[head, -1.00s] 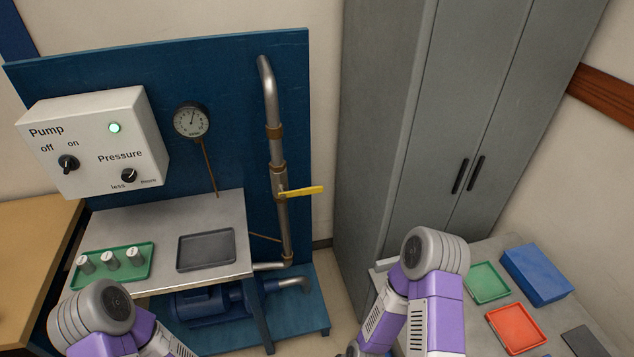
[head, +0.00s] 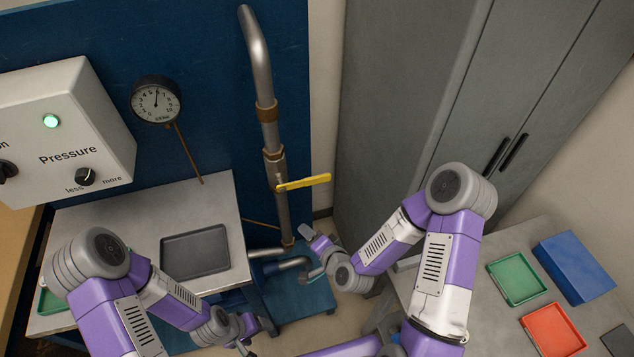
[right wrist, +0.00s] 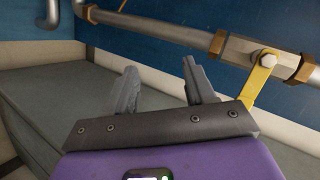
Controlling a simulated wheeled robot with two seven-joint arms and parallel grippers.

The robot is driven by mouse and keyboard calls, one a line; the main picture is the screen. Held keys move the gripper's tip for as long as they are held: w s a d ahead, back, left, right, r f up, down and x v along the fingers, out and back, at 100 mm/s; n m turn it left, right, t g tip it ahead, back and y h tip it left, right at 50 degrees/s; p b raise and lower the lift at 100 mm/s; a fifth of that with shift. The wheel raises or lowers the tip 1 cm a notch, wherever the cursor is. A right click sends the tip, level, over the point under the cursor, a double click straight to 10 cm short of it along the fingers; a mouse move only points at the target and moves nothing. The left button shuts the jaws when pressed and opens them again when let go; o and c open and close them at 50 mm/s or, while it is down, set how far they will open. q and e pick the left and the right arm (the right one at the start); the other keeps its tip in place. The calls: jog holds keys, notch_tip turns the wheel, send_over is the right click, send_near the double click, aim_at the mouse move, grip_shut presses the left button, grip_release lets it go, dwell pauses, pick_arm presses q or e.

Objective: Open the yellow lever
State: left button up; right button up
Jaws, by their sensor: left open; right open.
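The yellow lever (head: 303,183) sticks out to the right, nearly level, from the valve on the vertical metal pipe (head: 283,217).
A blue panel (head: 215,60) carries the pipe and a round gauge (head: 156,100). The pump box (head: 65,130) has a lit green lamp. A dark tray (head: 195,252) lies on the bench. A grey cabinet (head: 400,90) stands close on the right. Green, red and blue items lie on the right table.

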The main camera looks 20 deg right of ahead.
aim_at(318, 181)
jog(key=w+d+r+m+t+h+b, duration=0.1)
jog(key=w+r+m+t+b, duration=0.1)
jog(key=r+b, duration=0.1)
jog(key=w+d+r+m+t+h+b, duration=0.1)
jog(key=w+d+r+m+t+b, duration=0.1)
jog(key=r+b, duration=0.1)
jog(key=w+d+r+m+t+h+b, duration=0.1)
jog(key=w+d+r+m+t+b, duration=0.1)
jog(key=r+b, duration=0.1)
jog(key=shift+w+r, duration=0.2)
jog(key=shift+r, duration=0.4)
jog(key=w, duration=0.4)
jog(key=shift+r, duration=0.2)
jog(key=shift+w, duration=0.55)
jog(key=shift+c, duration=0.4)
grip_shut()
